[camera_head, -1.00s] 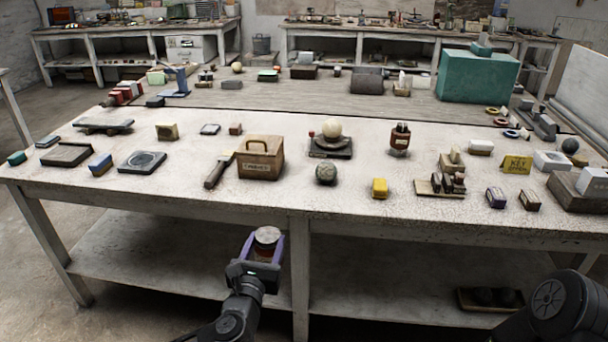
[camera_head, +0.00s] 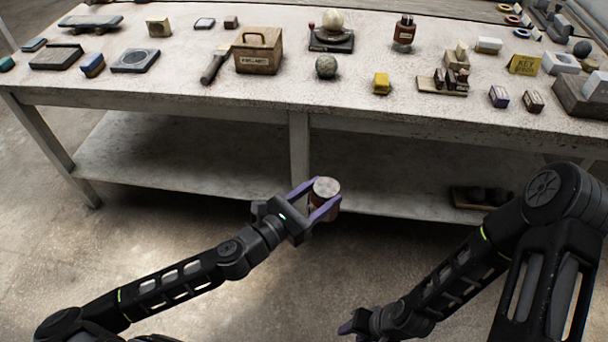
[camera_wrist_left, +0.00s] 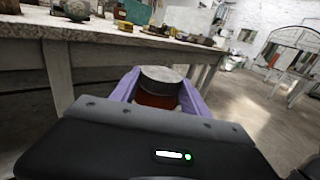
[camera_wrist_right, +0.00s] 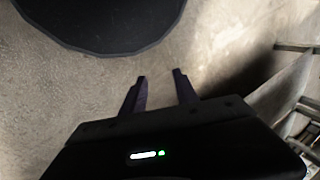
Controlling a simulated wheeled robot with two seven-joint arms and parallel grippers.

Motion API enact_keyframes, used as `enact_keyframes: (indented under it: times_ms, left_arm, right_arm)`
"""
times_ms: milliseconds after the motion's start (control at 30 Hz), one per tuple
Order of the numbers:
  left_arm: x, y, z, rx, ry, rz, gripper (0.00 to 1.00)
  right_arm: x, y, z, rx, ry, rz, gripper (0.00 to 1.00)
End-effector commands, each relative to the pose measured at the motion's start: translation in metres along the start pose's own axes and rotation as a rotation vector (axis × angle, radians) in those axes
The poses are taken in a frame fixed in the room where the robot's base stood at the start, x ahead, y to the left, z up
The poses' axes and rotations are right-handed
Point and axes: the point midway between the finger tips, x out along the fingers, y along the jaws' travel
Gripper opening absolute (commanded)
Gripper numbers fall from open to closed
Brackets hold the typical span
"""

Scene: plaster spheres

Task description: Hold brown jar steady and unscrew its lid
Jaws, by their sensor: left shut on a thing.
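The brown jar (camera_head: 322,208) has a flat grey lid (camera_head: 326,187) on top. My left gripper (camera_head: 314,199) is shut on the jar's sides, holding it nearly upright in the air in front of the table. In the left wrist view the purple fingers (camera_wrist_left: 162,92) flank the reddish-brown jar body (camera_wrist_left: 156,99), with the grey lid (camera_wrist_left: 160,75) uncovered above them. My right gripper (camera_head: 352,326) is low near the bottom edge, apart from the jar. In the right wrist view its dark fingers (camera_wrist_right: 161,76) stand apart with nothing between them.
The long white table (camera_head: 200,95) carries a wooden box (camera_head: 258,58), a ball on a stand (camera_head: 332,36), a brown bottle (camera_head: 404,34) and several small blocks. Its lower shelf (camera_head: 180,155) is mostly bare. A tray (camera_head: 470,198) lies at the shelf's right. The floor in front is clear.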

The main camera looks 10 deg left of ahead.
Motion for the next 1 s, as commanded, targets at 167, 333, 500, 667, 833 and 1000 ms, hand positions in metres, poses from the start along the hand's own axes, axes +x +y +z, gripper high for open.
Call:
enact_keyframes:
  times_ms: [167, 333, 500, 667, 833, 1000]
  left_arm:
    - [0.001, -0.009, -0.001, 0.002, -0.004, -0.033, 0.0]
    - [0.001, -0.009, -0.001, 0.002, -0.004, -0.033, 0.0]
    - [0.001, -0.008, -0.002, 0.001, -0.001, -0.031, 0.0]
    - [0.001, -0.008, -0.002, 0.001, -0.002, -0.031, 0.0]
    - [0.001, -0.008, -0.001, 0.001, -0.003, -0.031, 0.0]
    - [0.001, -0.008, -0.001, 0.001, -0.003, -0.031, 0.0]
  right_arm:
    - [0.0, 0.0, 0.0, 0.0, 0.0, 0.0, 0.36]
    - [0.0, 0.0, 0.0, 0.0, 0.0, 0.0, 0.36]
    - [0.0, 0.0, -0.002, 0.005, 0.001, 0.001, 0.46]
    - [0.001, -0.003, -0.021, 0.058, 0.004, 0.007, 0.59]
    - [-0.002, -0.014, -0.069, 0.211, 0.013, 0.025, 0.72]
    - [-0.024, -0.042, -0.143, 0.456, 0.039, 0.06, 0.72]
